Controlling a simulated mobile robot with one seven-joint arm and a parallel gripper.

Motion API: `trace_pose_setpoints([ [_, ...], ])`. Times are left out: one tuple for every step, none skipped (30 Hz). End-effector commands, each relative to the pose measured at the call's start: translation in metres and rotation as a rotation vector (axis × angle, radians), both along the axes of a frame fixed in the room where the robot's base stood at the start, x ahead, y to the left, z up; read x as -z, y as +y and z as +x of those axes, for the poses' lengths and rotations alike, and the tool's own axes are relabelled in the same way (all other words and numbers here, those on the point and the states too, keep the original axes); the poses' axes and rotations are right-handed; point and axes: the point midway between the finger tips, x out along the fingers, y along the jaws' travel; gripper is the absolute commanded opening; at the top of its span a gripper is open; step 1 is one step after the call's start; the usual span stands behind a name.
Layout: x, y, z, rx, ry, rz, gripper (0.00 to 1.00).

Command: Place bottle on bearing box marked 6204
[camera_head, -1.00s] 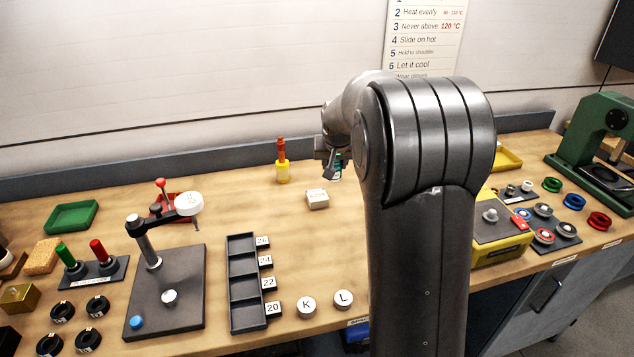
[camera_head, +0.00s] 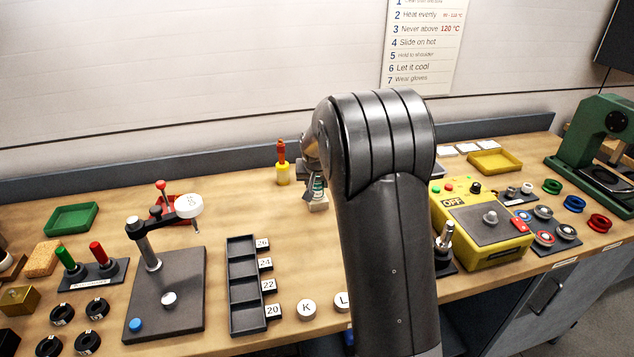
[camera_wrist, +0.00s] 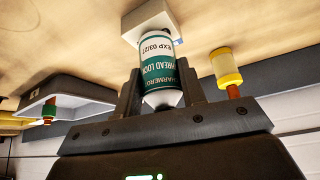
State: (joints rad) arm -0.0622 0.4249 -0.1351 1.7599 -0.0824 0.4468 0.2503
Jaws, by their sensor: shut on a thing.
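The bottle (camera_wrist: 158,62), white and teal with "THREAD LOCK" and "EXP 03/27" on its label, is between the two fingers of my gripper (camera_wrist: 158,88). It also shows in the head view (camera_head: 318,187), upright below my gripper (camera_head: 314,181). My gripper is shut on it. The small whitish bearing box (camera_head: 318,204) is directly under the bottle, and the bottle covers part of it. In the wrist view, the box (camera_wrist: 146,18) lies right at the bottle's base. I cannot tell whether they touch. The box's marking is not readable.
A yellow bottle with a red-orange top (camera_head: 283,168) stands close by, left of the box. A yellow heater marked OFF (camera_head: 480,225) is right of my arm. A black tray (camera_head: 244,290) is nearer the front. The bench around the box is mostly clear.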

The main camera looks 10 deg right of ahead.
Motion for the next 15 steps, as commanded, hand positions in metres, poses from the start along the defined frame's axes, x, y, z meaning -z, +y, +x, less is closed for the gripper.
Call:
trace_pose_setpoints([
  [0.0019, -0.0001, -0.0001, 0.0, 0.001, 0.0, 0.14],
  [0.0029, 0.0, -0.0001, 0.0, 0.001, 0.0, 0.14],
  [0.0027, 0.0, 0.0001, 0.0, 0.0, 0.0, 0.4],
  [0.0027, 0.0, -0.0001, 0.0, 0.0, 0.0, 0.42],
  [0.0027, 0.0, -0.0001, 0.0, 0.0, 0.0, 0.45],
  [0.0026, 0.0, -0.0001, 0.0, 0.001, 0.0, 0.48],
  [0.0026, 0.0, -0.0001, 0.0, 0.001, 0.0, 0.5],
  [0.0026, 0.0, -0.0001, 0.0, 0.001, 0.0, 0.53],
  [0.0026, 0.0, -0.0001, 0.0, 0.001, 0.0, 0.56],
  [0.0026, -0.0001, -0.0001, 0.0, 0.001, 0.0, 0.58],
  [0.0026, -0.0001, -0.0001, 0.0, 0.001, 0.0, 0.59],
  [0.0025, -0.0001, -0.0001, 0.0, 0.001, 0.0, 0.59],
  [0.0025, -0.0001, -0.0002, 0.0, 0.001, 0.0, 0.59],
  [0.0025, -0.0001, -0.0001, 0.0, 0.001, 0.0, 0.59],
  [0.0025, 0.0, -0.0002, 0.0, 0.001, 0.0, 0.59],
])
